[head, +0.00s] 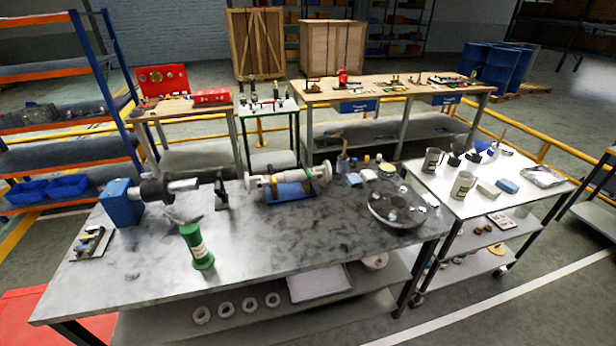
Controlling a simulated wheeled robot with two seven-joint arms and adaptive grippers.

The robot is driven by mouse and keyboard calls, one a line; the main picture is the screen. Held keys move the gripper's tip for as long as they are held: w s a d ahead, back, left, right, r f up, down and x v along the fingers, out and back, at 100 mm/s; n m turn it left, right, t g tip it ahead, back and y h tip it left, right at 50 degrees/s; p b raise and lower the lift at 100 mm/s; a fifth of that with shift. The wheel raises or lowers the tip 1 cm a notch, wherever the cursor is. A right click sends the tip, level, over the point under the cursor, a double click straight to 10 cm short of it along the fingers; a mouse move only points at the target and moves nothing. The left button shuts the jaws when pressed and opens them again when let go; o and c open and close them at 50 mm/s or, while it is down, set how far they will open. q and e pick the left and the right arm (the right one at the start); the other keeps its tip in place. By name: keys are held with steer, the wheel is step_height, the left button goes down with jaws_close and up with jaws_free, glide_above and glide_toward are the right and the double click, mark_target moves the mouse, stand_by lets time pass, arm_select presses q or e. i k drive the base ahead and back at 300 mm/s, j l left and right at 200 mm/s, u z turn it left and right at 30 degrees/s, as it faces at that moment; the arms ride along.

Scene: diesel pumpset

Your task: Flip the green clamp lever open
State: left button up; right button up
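I cannot make out a clearly green clamp lever at this size. A small fixture (92,242) with dark and light parts on a pale plate sits at the left end of the grey metal workbench (290,238). Whether it is the clamp, and how its lever stands, is too small to tell. Neither of my grippers is in view.
A blue block with a dark and silver shaft (122,204) stands near the fixture. A round metal housing (396,207) sits at the bench's right. A white cart with mugs (465,185) stands to the right. The bench's front middle is clear.

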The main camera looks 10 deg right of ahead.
mark_target(309, 175)
steer(key=i+l+u, duration=0.15)
steer(key=l, duration=0.25)
steer(key=i+l+u, duration=0.2)
steer(key=l, duration=0.2)
steer(key=l+u, duration=0.15)
steer(key=l, duration=0.3)
steer(key=i+l+u, duration=0.2)
steer(key=l, duration=0.25)
steer(key=k, duration=0.1)
